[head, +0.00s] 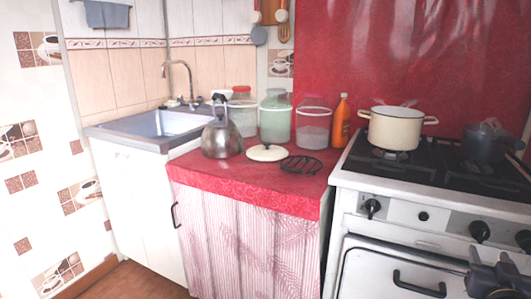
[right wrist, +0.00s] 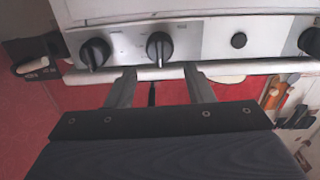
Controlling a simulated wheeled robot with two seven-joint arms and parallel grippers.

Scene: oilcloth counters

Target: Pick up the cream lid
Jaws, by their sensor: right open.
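The cream lid (head: 267,153) is a round, shallow lid with a dark knob. It lies flat on the red oilcloth counter (head: 240,174) in the head view, between the kettle and a black trivet. My right gripper (head: 496,276) is at the bottom right of the head view, in front of the stove and well away from the lid. In the right wrist view its two fingers (right wrist: 157,85) are apart with nothing between them, facing the stove front. My left gripper is not in view.
A kettle (head: 221,138) stands left of the lid and a black trivet (head: 302,166) lies right of it. Glass jars (head: 276,122) and an orange bottle (head: 340,122) stand behind. A cream pot (head: 394,131) and a dark pot (head: 487,145) are on the stove (head: 400,187).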

